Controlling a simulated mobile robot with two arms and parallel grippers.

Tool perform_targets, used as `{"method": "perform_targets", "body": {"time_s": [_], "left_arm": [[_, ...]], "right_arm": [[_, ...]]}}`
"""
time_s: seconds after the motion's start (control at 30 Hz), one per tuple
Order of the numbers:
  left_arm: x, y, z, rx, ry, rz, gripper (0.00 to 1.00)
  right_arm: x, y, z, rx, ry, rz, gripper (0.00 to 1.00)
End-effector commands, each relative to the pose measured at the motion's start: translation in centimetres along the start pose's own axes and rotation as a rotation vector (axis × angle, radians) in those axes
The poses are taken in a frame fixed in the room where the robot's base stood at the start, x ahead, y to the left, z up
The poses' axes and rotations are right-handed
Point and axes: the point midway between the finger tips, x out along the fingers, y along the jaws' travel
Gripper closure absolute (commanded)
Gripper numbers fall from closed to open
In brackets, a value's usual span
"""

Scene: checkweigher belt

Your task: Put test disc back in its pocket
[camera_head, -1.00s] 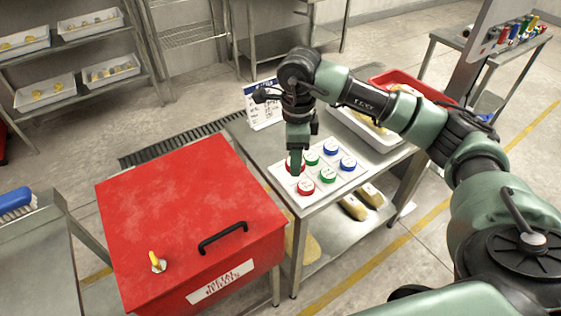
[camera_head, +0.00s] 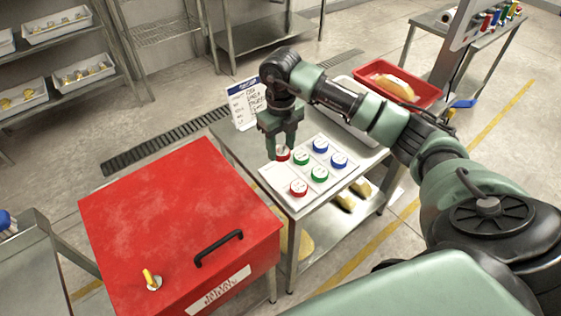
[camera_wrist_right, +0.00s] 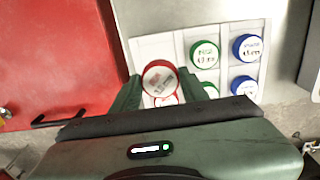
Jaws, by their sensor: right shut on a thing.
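My right gripper (camera_head: 281,154) is shut on a red-rimmed disc with a white printed face (camera_wrist_right: 160,78). The disc also shows between the fingertips in the head view (camera_head: 283,154). It is over the left part of the white disc board (camera_head: 271,181). In the wrist view it partly covers a second red disc (camera_wrist_right: 166,101) on the board. That second disc shows whole in the head view (camera_head: 298,187). The pocket under the held disc is hidden, and I cannot tell whether the disc touches the board. My left gripper is not in view.
Green discs (camera_head: 319,173) and blue discs (camera_head: 339,160) sit on the board beside the held disc. A red lidded box (camera_head: 170,220) stands left of the steel table. A printed card (camera_head: 246,103) stands behind the board. A red tray (camera_head: 425,94) is at the back right.

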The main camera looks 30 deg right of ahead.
Motion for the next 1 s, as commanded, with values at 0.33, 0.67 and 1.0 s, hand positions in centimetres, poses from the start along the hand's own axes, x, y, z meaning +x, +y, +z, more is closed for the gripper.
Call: {"method": "perform_targets", "body": {"time_s": [0.33, 0.67, 1.0], "left_arm": [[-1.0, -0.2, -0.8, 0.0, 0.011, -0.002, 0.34], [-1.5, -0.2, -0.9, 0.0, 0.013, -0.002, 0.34], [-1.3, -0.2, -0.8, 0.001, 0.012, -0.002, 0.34]], "right_arm": [[4.2, 0.1, 0.0, -0.001, 0.002, 0.001, 1.0], [7.5, 0.0, 0.1, -0.001, -0.002, 0.0, 1.0], [7.8, 0.0, 0.1, -0.001, -0.002, 0.0, 0.45]]}}
